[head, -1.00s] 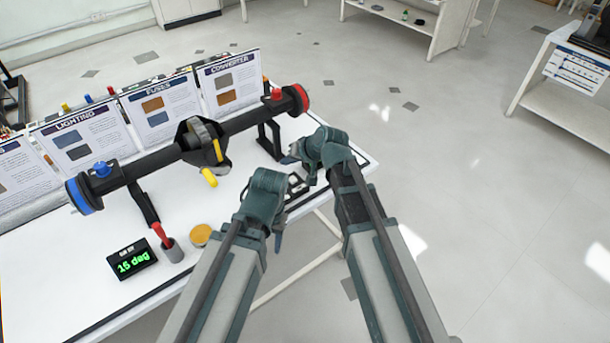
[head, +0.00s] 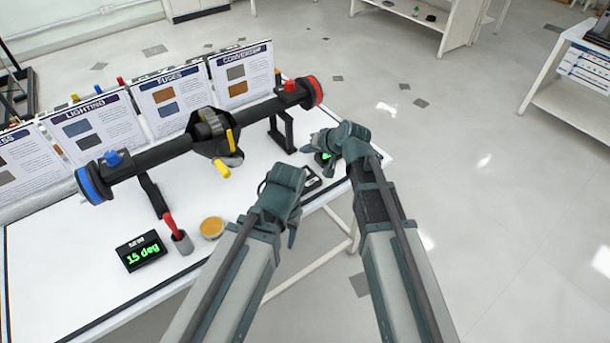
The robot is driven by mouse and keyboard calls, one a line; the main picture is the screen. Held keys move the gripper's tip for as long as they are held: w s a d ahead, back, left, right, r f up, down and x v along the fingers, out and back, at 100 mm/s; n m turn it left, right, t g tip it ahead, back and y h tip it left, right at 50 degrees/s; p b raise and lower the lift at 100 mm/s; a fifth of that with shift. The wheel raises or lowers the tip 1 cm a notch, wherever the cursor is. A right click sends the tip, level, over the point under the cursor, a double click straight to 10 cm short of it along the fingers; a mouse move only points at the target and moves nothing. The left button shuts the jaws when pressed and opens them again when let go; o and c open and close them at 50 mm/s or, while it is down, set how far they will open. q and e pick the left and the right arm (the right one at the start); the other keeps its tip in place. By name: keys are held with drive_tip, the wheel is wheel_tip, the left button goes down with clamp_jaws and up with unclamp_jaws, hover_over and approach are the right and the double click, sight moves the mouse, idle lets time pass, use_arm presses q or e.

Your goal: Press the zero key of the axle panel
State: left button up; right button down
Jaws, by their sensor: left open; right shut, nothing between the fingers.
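A black axle with a blue disc (head: 92,184) at its left end and a red disc (head: 312,92) at its right end rests on black stands. A small dark panel (head: 312,181) lies on the table near its right edge, mostly hidden by my grippers; its keys cannot be made out. A small green glow (head: 323,157) shows beside it. My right gripper (head: 322,145) is shut and empty, above the table by this glow. My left gripper (head: 278,192) is open, lower and left of the panel; its fingers are largely hidden. I cannot tell whether either touches anything.
Several information boards (head: 176,101) line the table's back.

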sight(307, 175)
use_arm(q)
wheel_tip(307, 175, down, 7)
drive_tip(key=b, duration=0.6)
use_arm(e)
wheel_tip(307, 175, down, 7)
drive_tip(key=shift+f, duration=0.1)
use_arm(q)
drive_tip(key=shift+f, duration=0.1)
idle(1.2)
drive_tip(key=shift+f+b, duration=0.25)
drive_tip(key=shift+b, duration=0.2)
use_arm(e)
drive_tip(key=shift+f, duration=0.3)
use_arm(q)
drive_tip(key=shift+f+b, duration=0.5)
use_arm(e)
drive_tip(key=shift+f, duration=0.5)
use_arm(q)
drive_tip(key=shift+r, duration=0.1)
use_arm(e)
drive_tip(key=shift+r, duration=0.1)
use_arm(q)
drive_tip(key=shift+r+p, duration=0.8)
drive_tip(key=shift+p, duration=0.1)
use_arm(e)
drive_tip(key=shift+r, duration=0.85)
